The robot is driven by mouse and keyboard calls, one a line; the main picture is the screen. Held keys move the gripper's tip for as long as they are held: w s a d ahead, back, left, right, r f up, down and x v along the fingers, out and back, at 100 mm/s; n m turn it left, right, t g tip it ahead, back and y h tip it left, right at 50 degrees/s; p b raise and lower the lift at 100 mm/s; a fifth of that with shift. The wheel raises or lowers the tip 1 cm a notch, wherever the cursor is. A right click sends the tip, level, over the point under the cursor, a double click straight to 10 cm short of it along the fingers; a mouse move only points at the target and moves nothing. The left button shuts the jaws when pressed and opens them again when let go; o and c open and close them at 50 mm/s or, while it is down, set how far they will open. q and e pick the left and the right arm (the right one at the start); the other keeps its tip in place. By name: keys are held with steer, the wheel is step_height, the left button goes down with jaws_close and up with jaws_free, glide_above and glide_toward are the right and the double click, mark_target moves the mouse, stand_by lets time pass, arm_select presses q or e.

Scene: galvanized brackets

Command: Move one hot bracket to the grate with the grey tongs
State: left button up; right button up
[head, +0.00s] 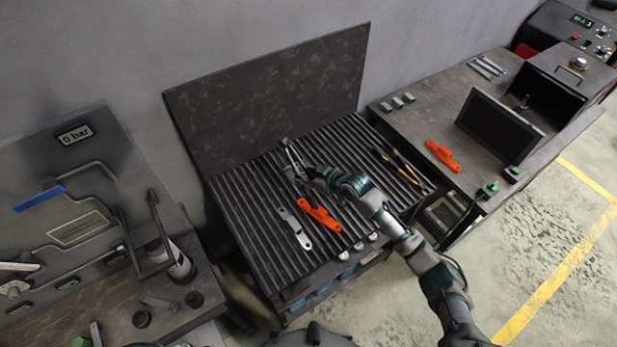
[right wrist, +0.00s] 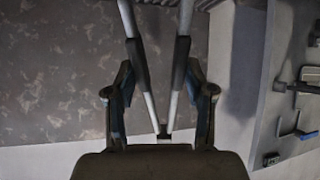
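My right gripper (head: 306,174) is over the back middle of the ribbed grate (head: 254,205). It is closed around the grey tongs (head: 291,155), whose two arms point away from it. In the right wrist view the tongs' pale arms (right wrist: 149,103) with dark sleeves run between my two fingers (right wrist: 162,82), spreading apart from a joint near the palm. No bracket shows between the arms in that view, though their far ends are cut off. Small grey pieces (head: 397,102), perhaps brackets, lie on the right bench. My left gripper is not in view.
An orange tool (head: 318,214), a pale grey tool (head: 295,229) and a yellow-black tool (head: 396,165) lie on the grate. A dark backboard (head: 270,95) stands behind it. The right bench holds a dark box (head: 565,75), an upright panel (head: 499,124) and another orange tool (head: 442,155).

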steer(key=s+r+p, duration=0.1)
steer(key=p, duration=0.1)
steer(key=s+r+p, duration=0.1)
steer(key=r+p, duration=0.1)
steer(key=shift+s+r, duration=0.3)
steer(key=shift+s, duration=0.1)
arm_select(q)
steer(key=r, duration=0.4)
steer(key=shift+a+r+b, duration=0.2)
steer(key=shift+b, duration=0.1)
arm_select(e)
steer(key=s+d+r, duration=0.1)
steer(key=s+r, duration=0.3)
steer(key=s, duration=0.9)
steer(key=shift+r, duration=0.15)
